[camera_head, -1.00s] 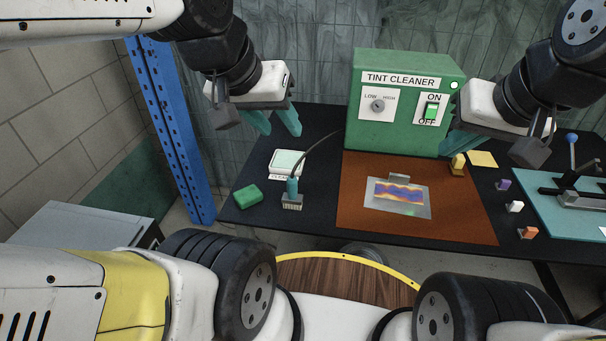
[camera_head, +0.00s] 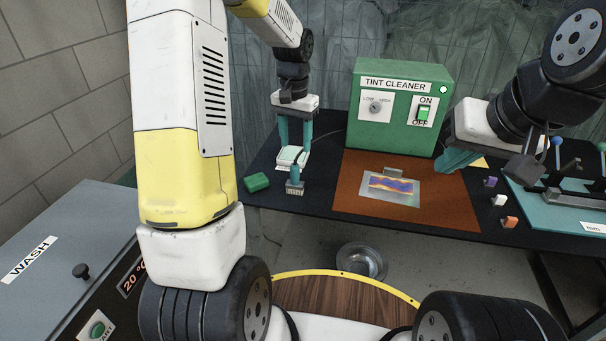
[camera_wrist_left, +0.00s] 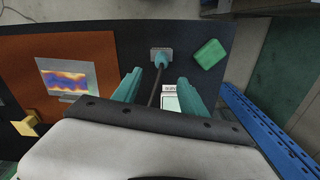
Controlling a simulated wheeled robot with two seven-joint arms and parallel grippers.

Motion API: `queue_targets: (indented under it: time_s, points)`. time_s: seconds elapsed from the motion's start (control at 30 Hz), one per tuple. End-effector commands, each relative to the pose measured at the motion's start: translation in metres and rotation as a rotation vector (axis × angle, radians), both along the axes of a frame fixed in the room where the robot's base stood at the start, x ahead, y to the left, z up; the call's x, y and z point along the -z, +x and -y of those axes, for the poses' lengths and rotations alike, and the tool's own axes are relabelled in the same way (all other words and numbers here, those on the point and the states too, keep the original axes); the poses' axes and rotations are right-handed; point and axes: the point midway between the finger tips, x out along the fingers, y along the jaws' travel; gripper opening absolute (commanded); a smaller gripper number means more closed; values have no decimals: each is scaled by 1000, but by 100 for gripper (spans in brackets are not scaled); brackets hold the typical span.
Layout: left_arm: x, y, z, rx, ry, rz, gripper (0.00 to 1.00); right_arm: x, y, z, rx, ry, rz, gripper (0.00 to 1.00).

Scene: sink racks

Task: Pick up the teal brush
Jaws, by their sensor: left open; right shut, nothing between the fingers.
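The teal brush (camera_head: 295,181) stands upright on the black table, its grey bristle head down. In the left wrist view the brush (camera_wrist_left: 161,58) is beyond the fingertips, with a dark cord running from it back between the fingers. My left gripper (camera_head: 294,147) is open and points down, above and slightly behind the brush; its fingers (camera_wrist_left: 160,76) are not touching it. My right gripper (camera_head: 455,165) is shut and empty, in front of the green box's right side.
A green sponge (camera_head: 256,182) lies left of the brush. The green tint cleaner box (camera_head: 395,130) and brown mat (camera_head: 420,215) are to the right. A grey wash unit (camera_head: 75,235) stands at front left.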

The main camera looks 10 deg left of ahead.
Motion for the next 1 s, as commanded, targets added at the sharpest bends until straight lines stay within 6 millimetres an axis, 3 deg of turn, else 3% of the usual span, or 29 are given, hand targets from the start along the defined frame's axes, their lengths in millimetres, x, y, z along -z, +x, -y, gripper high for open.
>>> queue_targets:
  time_s: [0.23, 0.7, 1.0]
  points:
    - [26, 6, -1, 7, 5, -20, 50, 0, 0, 0, 0, 0, 0, 0]
    - [85, -3, -4, 7, 4, -20, 50, 0, 0, 0, 0, 0, 0, 0]
    - [89, -3, -4, 6, 5, -17, 50, 0, 0, 0, 0, 0, 0, 0]
